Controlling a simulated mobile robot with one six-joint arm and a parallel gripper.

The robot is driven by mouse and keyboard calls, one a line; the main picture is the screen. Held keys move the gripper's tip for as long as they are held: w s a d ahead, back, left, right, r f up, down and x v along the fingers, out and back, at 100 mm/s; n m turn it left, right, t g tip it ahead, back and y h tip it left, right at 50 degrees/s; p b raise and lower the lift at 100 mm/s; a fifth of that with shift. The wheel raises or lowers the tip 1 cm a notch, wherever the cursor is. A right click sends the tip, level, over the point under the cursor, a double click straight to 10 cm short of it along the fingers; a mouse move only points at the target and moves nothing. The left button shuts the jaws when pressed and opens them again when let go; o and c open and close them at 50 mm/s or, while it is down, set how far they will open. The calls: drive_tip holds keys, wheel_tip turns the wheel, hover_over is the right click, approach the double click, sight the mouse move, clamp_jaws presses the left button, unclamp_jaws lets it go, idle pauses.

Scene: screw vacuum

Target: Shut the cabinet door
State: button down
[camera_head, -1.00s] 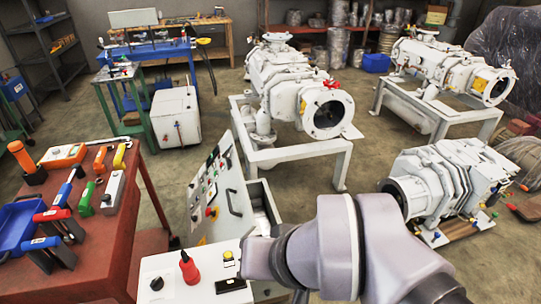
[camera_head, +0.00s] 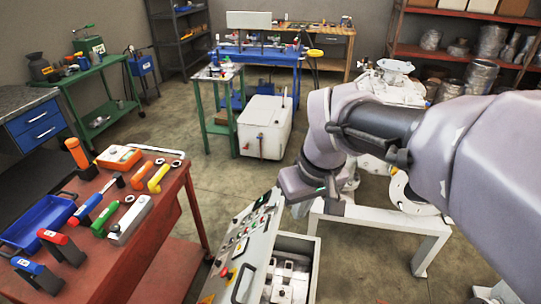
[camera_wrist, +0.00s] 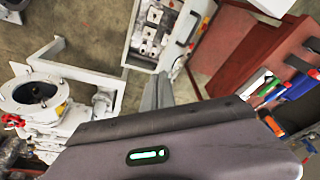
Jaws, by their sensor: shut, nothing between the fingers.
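The cabinet (camera_head: 313,262) is a light grey box at the bottom centre of the head view, with pale parts inside. Its door (camera_head: 243,252), a panel with coloured buttons and a dark handle (camera_head: 243,284), stands open on the left side. In the wrist view the open cabinet (camera_wrist: 133,48) is at the top, with the door (camera_wrist: 185,32) along its right side. My gripper (camera_wrist: 158,82) is shut and empty, its fingers pointing toward the cabinet and apparently apart from the door. In the head view the wrist hangs above and right of the door; the fingertips cannot be made out.
A red workbench (camera_head: 150,230) with tools and a blue tray (camera_head: 40,222) stands left of the door. A white pump on a frame (camera_head: 385,235) stands right of the cabinet, partly behind my arm. A white box (camera_head: 265,127) stands farther back. Floor between them is clear.

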drive_tip(key=w+a+f+n+g+h+p, duration=0.2)
drive_tip(key=w+a+f+n+g+p, duration=0.1)
drive_tip(key=w+a+f+n, duration=1.1)
drive_tip(key=d+f+m+b, duration=0.1)
drive_tip(key=f, duration=0.4)
drive_tip(key=s+d+f+m+b, duration=0.1)
drive_tip(key=d+f+b, duration=0.1)
drive_tip(key=f, duration=0.3)
drive_tip(key=d+f+b, duration=0.1)
drive_tip(key=f+b, duration=0.1)
drive_tip(key=f, duration=0.4)
drive_tip(key=shift+s+d+m+h, duration=0.2)
drive_tip(key=shift+s+m+h, duration=0.1)
drive_tip(key=shift+m, duration=0.1)
drive_tip(key=shift+d+f, duration=0.2)
drive_tip(key=shift+d, duration=0.15)
